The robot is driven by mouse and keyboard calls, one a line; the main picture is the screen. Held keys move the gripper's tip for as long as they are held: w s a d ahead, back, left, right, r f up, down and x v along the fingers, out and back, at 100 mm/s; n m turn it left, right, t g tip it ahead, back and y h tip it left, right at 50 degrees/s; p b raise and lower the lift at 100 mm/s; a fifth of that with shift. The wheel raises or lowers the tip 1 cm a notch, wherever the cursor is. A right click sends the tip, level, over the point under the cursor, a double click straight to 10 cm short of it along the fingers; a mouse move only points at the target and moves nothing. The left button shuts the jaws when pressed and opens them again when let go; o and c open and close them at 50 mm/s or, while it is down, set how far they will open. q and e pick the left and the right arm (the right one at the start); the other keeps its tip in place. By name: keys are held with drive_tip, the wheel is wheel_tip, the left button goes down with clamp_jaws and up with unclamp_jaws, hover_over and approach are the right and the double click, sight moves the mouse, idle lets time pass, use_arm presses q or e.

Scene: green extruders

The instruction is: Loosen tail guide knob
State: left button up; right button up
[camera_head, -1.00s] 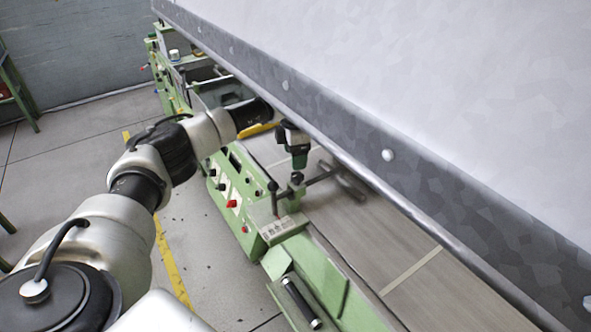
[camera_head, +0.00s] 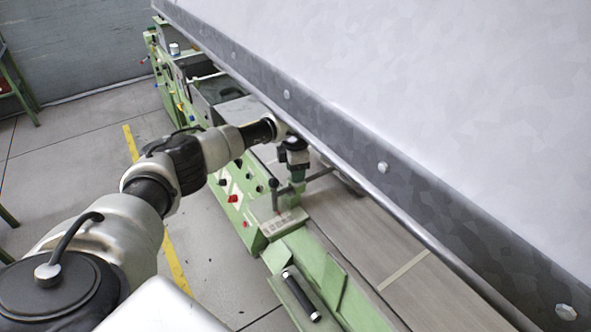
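The tail guide stands on the green machine frame beside the conveyor belt. It has a green post (camera_head: 297,188), a dark crossbar (camera_head: 320,174) and an upright rod with a black knob (camera_head: 273,183). My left arm comes in from the left, and my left gripper (camera_head: 297,170) points down at the top of the green post. The knob on top of that post is hidden by the gripper. The gap between the fingers is too small to make out, so I cannot tell whether they grip it. My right gripper is out of view.
A large white panel with a grey bolted edge (camera_head: 383,167) hangs over the belt (camera_head: 375,232), close to my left wrist. The green machine side carries a red knob (camera_head: 233,198). A black handle (camera_head: 301,296) lies in front.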

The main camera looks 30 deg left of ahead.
use_arm(q)
drive_tip(key=shift+c, duration=1)
drive_tip(key=n, duration=0.3)
drive_tip(key=shift+b, duration=0.35)
drive_tip(key=n, duration=0.5)
drive_tip(key=shift+d+r+n, duration=0.1)
drive_tip(key=shift+d+n, duration=0.05)
drive_tip(key=shift+n, duration=0.15)
drive_tip(key=n, duration=0.4)
drive_tip(key=shift+d+n, duration=0.1)
drive_tip(key=shift+n, duration=0.2)
drive_tip(key=n, duration=0.4)
drive_tip(key=shift+w+r+n, duration=0.1)
drive_tip(key=shift+n, duration=0.2)
drive_tip(key=o, duration=0.9)
drive_tip(key=shift+d, duration=0.1)
